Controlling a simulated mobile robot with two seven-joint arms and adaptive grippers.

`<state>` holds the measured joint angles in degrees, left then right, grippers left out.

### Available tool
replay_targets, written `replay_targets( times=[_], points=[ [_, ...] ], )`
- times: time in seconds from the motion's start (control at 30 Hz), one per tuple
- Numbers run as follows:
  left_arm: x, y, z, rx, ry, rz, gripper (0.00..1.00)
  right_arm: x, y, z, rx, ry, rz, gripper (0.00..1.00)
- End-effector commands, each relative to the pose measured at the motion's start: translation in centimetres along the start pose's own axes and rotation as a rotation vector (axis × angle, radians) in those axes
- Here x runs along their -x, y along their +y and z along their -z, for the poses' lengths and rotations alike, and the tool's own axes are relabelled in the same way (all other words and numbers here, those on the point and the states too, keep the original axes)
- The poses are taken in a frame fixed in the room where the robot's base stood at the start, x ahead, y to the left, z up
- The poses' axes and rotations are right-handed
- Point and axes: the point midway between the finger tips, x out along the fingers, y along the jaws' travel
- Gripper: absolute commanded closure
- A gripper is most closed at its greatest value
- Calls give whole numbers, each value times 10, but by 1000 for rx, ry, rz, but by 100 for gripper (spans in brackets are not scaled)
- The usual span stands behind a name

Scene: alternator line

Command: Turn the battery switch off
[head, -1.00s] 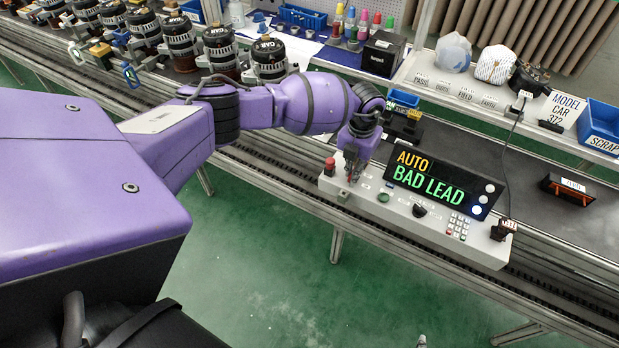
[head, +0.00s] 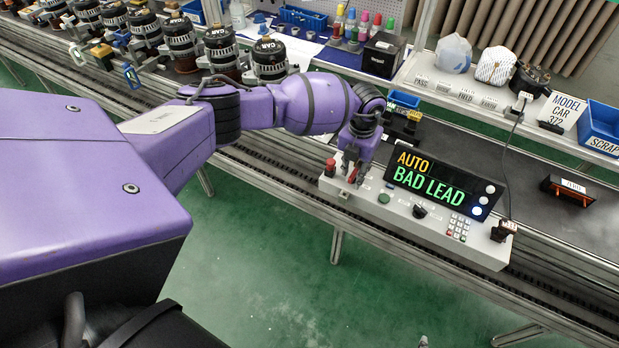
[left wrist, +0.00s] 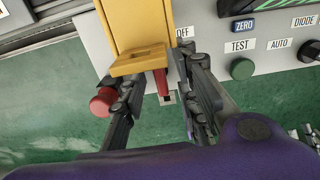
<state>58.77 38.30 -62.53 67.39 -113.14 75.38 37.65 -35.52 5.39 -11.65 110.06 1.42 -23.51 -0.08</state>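The battery switch's red lever (left wrist: 161,82) shows in the left wrist view below a yellow block (left wrist: 140,30), beside an OFF label (left wrist: 185,32). In the head view a bit of red (head: 352,173) shows between the fingers of my left gripper (head: 353,178). In the left wrist view the gripper (left wrist: 160,88) has its fingers apart, one on each side of the lever. I cannot tell whether either finger touches it. The yellow block hides part of the switch and the left finger's surroundings. My right gripper is not in view.
A red mushroom button (head: 330,167) sits close left of the gripper, also in the left wrist view (left wrist: 102,103).

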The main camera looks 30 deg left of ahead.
Motion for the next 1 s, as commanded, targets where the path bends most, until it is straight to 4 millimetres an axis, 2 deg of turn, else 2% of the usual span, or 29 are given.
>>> replay_targets(
  times=[0.17,0.4,0.6,0.8,1.0],
  points=[
    [16,0,-2,-1,-4,0,71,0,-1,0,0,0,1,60],
    [67,0,-3,-3,-8,1,71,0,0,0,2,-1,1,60],
    [103,0,-2,-1,-6,-1,71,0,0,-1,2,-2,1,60],
    [120,0,-1,-1,-4,0,71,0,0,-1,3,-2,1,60],
    [122,0,-1,0,-3,0,71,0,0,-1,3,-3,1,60]
  ],
)
